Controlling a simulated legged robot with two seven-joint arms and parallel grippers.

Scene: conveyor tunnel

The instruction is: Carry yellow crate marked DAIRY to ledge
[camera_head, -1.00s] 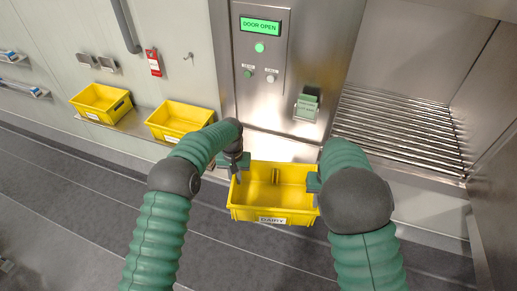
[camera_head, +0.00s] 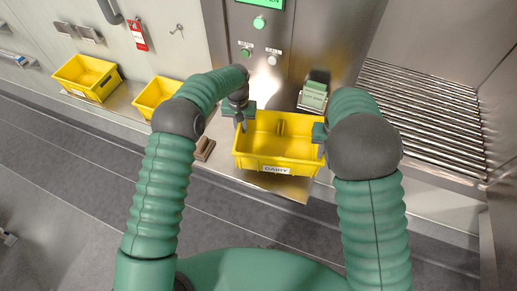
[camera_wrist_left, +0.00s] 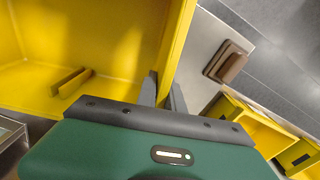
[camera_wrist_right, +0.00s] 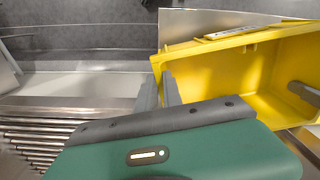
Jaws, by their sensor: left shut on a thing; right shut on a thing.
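The yellow crate (camera_head: 278,157) has a white DAIRY label facing me and looks empty inside. My left gripper (camera_head: 241,121) is shut on its left wall, and my right gripper (camera_head: 321,137) is shut on its right wall. The crate is level and upright over the metal ledge (camera_head: 282,184) below the door panel. I cannot tell whether its base touches the ledge. The crate fills the upper left of the left wrist view (camera_wrist_left: 95,35) and the right side of the right wrist view (camera_wrist_right: 262,75).
A brown block (camera_head: 204,149) lies on the ledge left of the crate. Two other yellow crates (camera_head: 88,78) (camera_head: 158,98) stand further left. A green-and-white device (camera_head: 314,95) is on the panel behind. A roller bed (camera_head: 425,115) lies in the opening at right.

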